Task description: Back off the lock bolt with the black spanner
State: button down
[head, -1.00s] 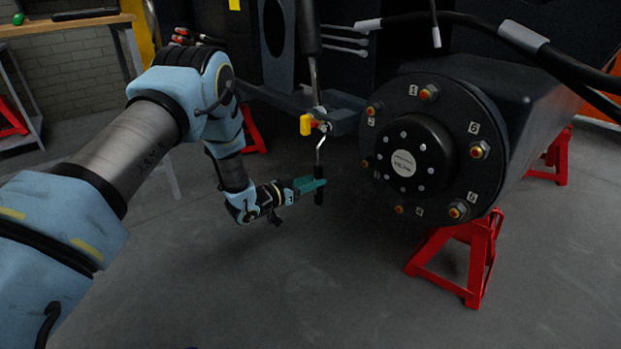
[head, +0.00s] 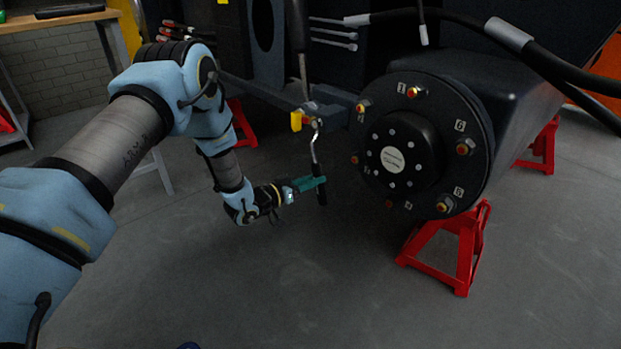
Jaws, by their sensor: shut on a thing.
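My gripper (head: 313,185) is shut on the black handle of the spanner (head: 321,194), below the steering linkage. The spanner's bright shaft (head: 316,150) rises from the handle with a bend, and its upper end meets the linkage joint at or close to the lock bolt (head: 314,122). The bolt is small and partly hidden there, so I cannot tell how the spanner's head sits on it. A yellow piece (head: 296,121) is at the left of the joint.
The round black hub (head: 402,150) with numbered bolts is close on the right. A red stand (head: 447,252) is under it. A grey rod (head: 303,75) runs up from the joint. The floor (head: 290,290) below my gripper is clear.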

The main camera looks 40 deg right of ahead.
jog(key=shift+s, duration=0.1)
jog(key=shift+s+r+n+p, duration=0.35)
jog(key=shift+s+n+p, duration=0.25)
jog(key=shift+s, duration=0.15)
jog(key=shift+s+r+n+p, duration=0.35)
jog(key=shift+s+n+p, duration=0.2)
jog(key=shift+s, duration=0.2)
jog(key=shift+s+a+r+n+g+p, duration=0.1)
jog(key=shift+s+r+n+g+p, duration=0.05)
jog(key=shift+s+r+n+p, duration=0.5)
jog(key=shift+s+a+r+n+g+p, duration=0.15)
jog(key=shift+s+r+n+p, duration=0.25)
jog(key=shift+s+n, duration=0.25)
jog(key=shift+d, duration=0.1)
jog(key=shift+s, duration=0.1)
